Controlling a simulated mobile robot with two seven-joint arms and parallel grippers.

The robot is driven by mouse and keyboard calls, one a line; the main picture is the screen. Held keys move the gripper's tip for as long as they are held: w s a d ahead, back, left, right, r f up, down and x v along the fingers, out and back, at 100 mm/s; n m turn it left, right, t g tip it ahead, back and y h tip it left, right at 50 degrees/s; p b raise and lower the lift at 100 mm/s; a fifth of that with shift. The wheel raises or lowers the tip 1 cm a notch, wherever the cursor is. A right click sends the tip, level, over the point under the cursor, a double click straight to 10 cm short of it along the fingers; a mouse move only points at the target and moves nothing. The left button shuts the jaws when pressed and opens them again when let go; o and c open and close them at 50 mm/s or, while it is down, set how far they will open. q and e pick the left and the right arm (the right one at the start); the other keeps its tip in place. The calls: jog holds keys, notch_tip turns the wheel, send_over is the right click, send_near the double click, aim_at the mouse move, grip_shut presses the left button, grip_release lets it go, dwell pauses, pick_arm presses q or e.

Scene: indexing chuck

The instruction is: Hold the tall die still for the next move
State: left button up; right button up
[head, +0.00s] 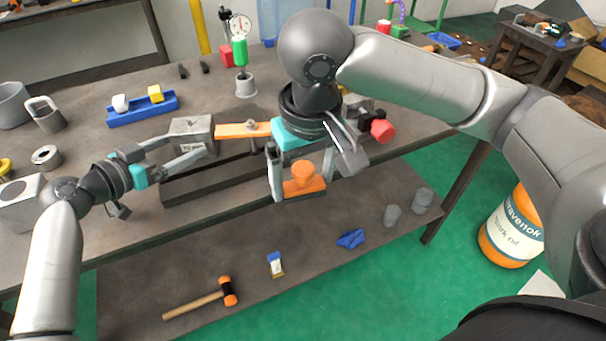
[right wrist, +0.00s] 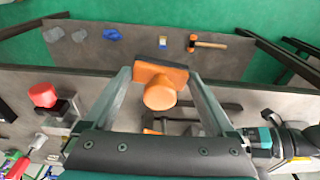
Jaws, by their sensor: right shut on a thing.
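A grey block with dark marks on its front (head: 192,132), which looks like the tall die, stands on a dark bed (head: 225,178) on the bench. My left gripper (head: 187,148) reaches it from the left. Its fingers are spread, one by the block's left edge and one along its front; I cannot tell if they touch it. My right gripper (head: 299,184) points down at the front of the bed, shut on an orange knobbed piece (head: 303,174). That piece also shows between the fingers in the right wrist view (right wrist: 160,94), with a dark plate along one side.
An orange bar (head: 236,131) lies right of the block. A blue tray (head: 142,112) with a white and a yellow piece lies behind. A dial gauge stand (head: 240,52) stands further back. A mallet (head: 205,298) lies on the lower shelf. A red knob (head: 383,130) is near my right wrist.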

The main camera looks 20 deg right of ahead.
pick_arm(q)
jog(key=shift+w+d+f, duration=0.15)
jog(key=shift+d+f, duration=0.05)
jog(key=shift+d, duration=0.2)
